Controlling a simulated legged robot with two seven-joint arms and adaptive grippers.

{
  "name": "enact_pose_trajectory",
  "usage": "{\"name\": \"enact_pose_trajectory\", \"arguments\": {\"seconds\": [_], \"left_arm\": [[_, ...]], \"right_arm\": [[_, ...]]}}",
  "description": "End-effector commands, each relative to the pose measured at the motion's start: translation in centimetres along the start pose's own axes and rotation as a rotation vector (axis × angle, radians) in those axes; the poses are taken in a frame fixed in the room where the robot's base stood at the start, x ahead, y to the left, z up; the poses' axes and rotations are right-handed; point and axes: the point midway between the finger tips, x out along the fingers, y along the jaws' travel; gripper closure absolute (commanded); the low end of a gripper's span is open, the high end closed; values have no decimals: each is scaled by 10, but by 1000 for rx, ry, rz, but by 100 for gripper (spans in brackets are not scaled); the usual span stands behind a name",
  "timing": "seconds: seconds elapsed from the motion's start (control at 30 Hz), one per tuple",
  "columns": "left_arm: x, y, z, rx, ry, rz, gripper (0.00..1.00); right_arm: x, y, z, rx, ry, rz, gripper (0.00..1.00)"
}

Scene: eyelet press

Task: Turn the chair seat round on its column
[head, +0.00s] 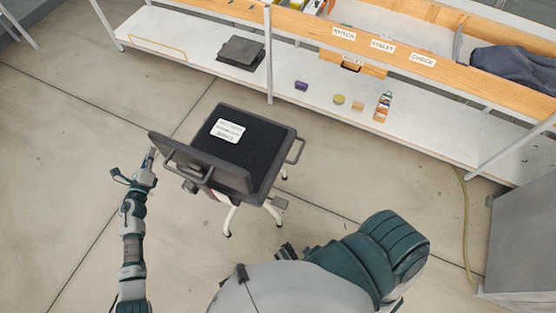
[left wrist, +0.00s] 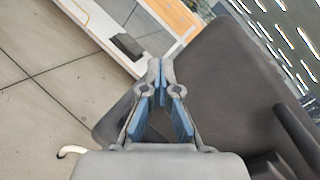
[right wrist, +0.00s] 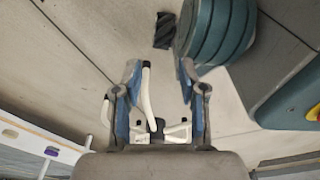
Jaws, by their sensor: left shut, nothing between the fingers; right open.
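The chair has a black seat (head: 231,140) with a white label on it, a dark upright backrest (head: 206,163) on the near side, and looped armrests. White legs (head: 229,220) show below; the column is mostly hidden. My left gripper (head: 151,156) is at the left end of the backrest. In the left wrist view its fingertips (left wrist: 161,70) are together and empty, in front of the dark backrest (left wrist: 235,75); I cannot tell whether they touch it. My right gripper (right wrist: 158,72) is open, with bare floor and a white curved bar, probably a chair leg, between or beyond its fingers.
A long bench with a wooden top (head: 460,72) and white lower shelf (head: 320,99) runs behind the chair. The shelf holds a dark flat box (head: 241,53) and small items. A grey cabinet (head: 522,240) stands at right. Floor left of the chair is clear.

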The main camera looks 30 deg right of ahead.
Motion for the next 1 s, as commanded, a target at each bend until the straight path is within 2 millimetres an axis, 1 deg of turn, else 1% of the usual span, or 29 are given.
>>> {"name": "enact_pose_trajectory", "arguments": {"seconds": [0.03, 0.33, 0.53, 0.77, 1.0], "left_arm": [[4, 1, 0, 0, -2, -2, 100], [19, 7, 4, 0, -2, -2, 100], [22, 8, 6, 0, -2, -2, 100], [22, 7, 6, 0, -1, -2, 100], [33, 12, 7, 0, -1, -2, 100]], "right_arm": [[4, 0, 2, 0, -3, -1, 59], [16, 0, 9, 0, -14, -1, 59], [17, 1, 13, -2, -20, 2, 59], [17, 1, 12, -1, -19, 1, 59], [26, -1, 16, -1, -25, -2, 59]]}}
